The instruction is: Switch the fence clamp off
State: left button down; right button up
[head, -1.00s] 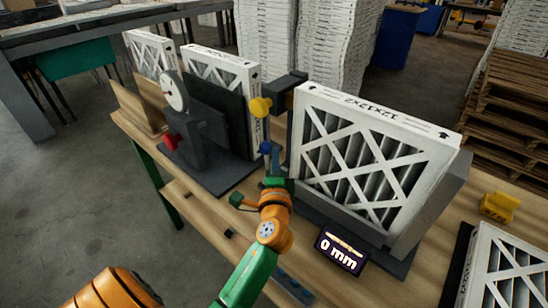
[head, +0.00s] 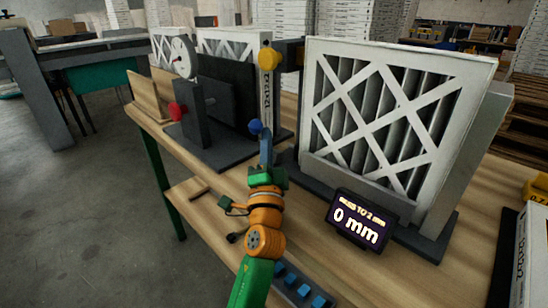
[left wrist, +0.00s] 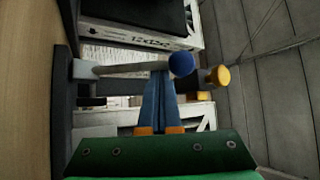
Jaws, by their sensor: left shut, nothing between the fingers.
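A lever with a blue ball knob (head: 255,127) stands between the gauge stand and the framed filter (head: 385,120). In the left wrist view its grey bar (left wrist: 125,70) runs sideways to the blue knob (left wrist: 181,64). A yellow knob (head: 269,58) sits higher, beside a dark block; it also shows in the left wrist view (left wrist: 218,76). My left gripper (head: 266,132) is shut and empty, its blue fingertips (left wrist: 160,74) right at the bar beside the blue knob; I cannot tell whether they touch. A display (head: 358,220) reads 0 mm. My right gripper is not in view.
A dial gauge (head: 183,57) and a red knob (head: 177,111) are on a dark stand at the left. More filters stand behind it. A tray with blue pieces (head: 300,285) lies at the table's front. Another boxed filter (head: 535,250) is at the far right.

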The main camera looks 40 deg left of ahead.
pick_arm(q)
jog(key=shift+s+a+f+b, duration=0.15)
jog(key=shift+s+f+b, duration=0.25)
jog(key=shift+s+f, duration=0.25)
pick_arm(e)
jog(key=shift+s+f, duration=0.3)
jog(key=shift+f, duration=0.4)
pick_arm(q)
jog(key=shift+s, duration=0.2)
